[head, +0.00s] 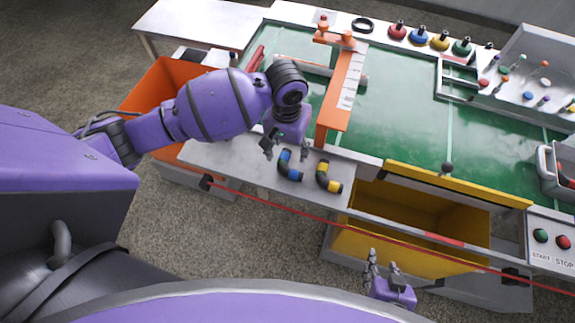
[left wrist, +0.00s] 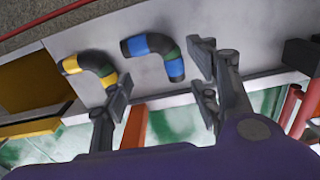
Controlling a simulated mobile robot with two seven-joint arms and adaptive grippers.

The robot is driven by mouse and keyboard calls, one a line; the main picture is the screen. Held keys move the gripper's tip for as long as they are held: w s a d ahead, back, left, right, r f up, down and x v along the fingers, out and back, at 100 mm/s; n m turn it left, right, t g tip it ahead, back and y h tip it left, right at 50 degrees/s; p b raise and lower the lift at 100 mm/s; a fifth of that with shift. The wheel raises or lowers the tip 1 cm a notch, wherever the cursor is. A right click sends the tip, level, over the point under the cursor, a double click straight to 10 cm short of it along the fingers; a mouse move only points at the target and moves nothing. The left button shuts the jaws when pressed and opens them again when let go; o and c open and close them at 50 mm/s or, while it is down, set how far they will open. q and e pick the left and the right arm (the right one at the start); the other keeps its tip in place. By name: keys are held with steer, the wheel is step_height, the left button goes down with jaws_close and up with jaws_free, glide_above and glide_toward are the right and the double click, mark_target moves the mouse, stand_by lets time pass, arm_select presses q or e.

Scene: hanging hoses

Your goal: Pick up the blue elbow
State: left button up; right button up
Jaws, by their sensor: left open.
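The blue elbow (head: 288,168), a short bent pipe piece with black and green parts, lies on the grey ledge at the table's front. It also shows in the left wrist view (left wrist: 174,66), ahead of the fingers and roughly between them. My left gripper (head: 287,147) is open and empty, just behind and above the blue elbow, apart from it. Its spread fingers show in the left wrist view (left wrist: 160,84). My right gripper (head: 382,264) is low at the front, over the floor side, with its fingers apart and nothing between them.
A yellow and black elbow (head: 328,177) lies close right of the blue one. An orange stand (head: 338,95) rises behind. A yellow bin (head: 415,212) and a red line (head: 340,221) are in front. An orange bin (head: 150,88) is at left. The green table (head: 405,110) has free room.

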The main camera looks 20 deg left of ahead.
mark_target(287, 155)
arm_select(q)
steer(key=shift+w+a+r, duration=0.35)
steer(key=shift+w+a, duration=0.05)
steer(key=shift+w, duration=0.25)
steer(key=shift+w+a+f, duration=0.1)
steer(key=shift+w, duration=0.05)
steer(key=f, duration=0.7)
steer(key=shift+w+f+b, duration=0.1)
steer(key=shift+w+b, duration=0.2)
steer(key=shift+w, duration=0.05)
jaws_close()
